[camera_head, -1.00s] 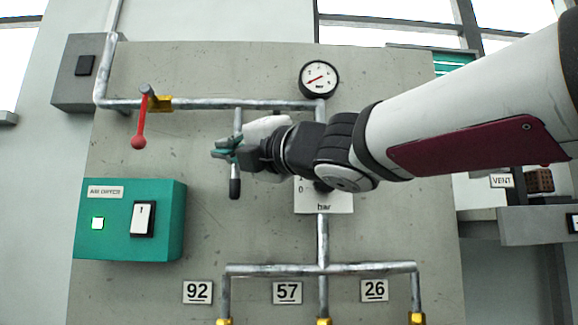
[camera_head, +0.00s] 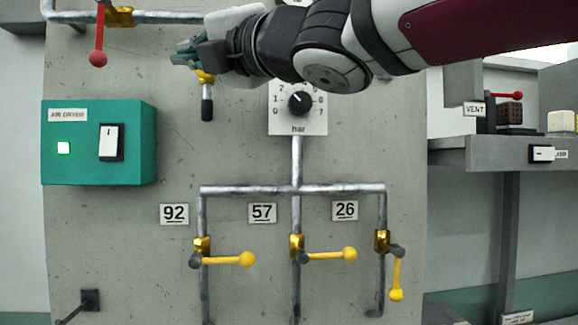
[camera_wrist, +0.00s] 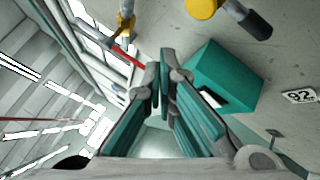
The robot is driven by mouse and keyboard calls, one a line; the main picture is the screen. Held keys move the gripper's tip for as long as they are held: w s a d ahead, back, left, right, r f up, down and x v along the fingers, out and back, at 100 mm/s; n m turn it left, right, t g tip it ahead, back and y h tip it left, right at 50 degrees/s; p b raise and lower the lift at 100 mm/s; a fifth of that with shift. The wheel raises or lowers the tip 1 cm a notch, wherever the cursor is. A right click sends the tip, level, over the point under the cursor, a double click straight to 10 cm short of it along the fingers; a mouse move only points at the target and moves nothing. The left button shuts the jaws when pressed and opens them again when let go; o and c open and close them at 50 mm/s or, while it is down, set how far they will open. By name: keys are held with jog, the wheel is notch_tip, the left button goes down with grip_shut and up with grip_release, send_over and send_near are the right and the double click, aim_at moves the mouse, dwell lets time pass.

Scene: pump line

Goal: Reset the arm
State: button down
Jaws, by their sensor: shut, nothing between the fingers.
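My gripper (camera_head: 184,52) is at the top of the head view, pointing left, with its teal fingers together and empty. It is in front of the upper part of the grey panel (camera_head: 120,225), close to a short pipe end with a brass fitting and a dark grip (camera_head: 207,103). In the wrist view my gripper (camera_wrist: 160,85) shows its teal fingers with the teal air dryer box (camera_wrist: 235,70) beyond them. My arm reaches in from the upper right and hides part of the panel.
The air dryer box (camera_head: 100,143) has a lit green lamp and a white switch. A red-handled valve (camera_head: 98,40) is at upper left. A bar dial (camera_head: 298,103) is below my arm. Valves with yellow handles (camera_head: 232,259) sit under labels 92, 57 and 26. A grey shelf (camera_head: 480,153) is at right.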

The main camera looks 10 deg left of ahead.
jog(key=w+d+f+m+t+h, duration=0.25)
jog(key=d+f+m+h, duration=0.6)
jog(key=d, duration=0.45)
jog(key=w+d+f+m+t+h, duration=0.25)
jog(key=d+f+m+h, duration=0.35)
jog(key=d+f+m, duration=0.5)
jog(key=s+d+f+m+g+h, duration=0.3)
jog(key=s+d+f+m+g, duration=0.25)
jog(key=d+f+m, duration=0.45)
jog(key=s+d+f+m+g, duration=0.3)
jog(key=s+f+m+g, duration=0.2)
jog(key=s+f, duration=0.9)
jog(key=shift+s+d+f+m, duration=0.2)
jog(key=shift+f+m, duration=0.1)
jog(key=shift+m, duration=0.45)
jog(key=c, duration=2.3)
grip_release()
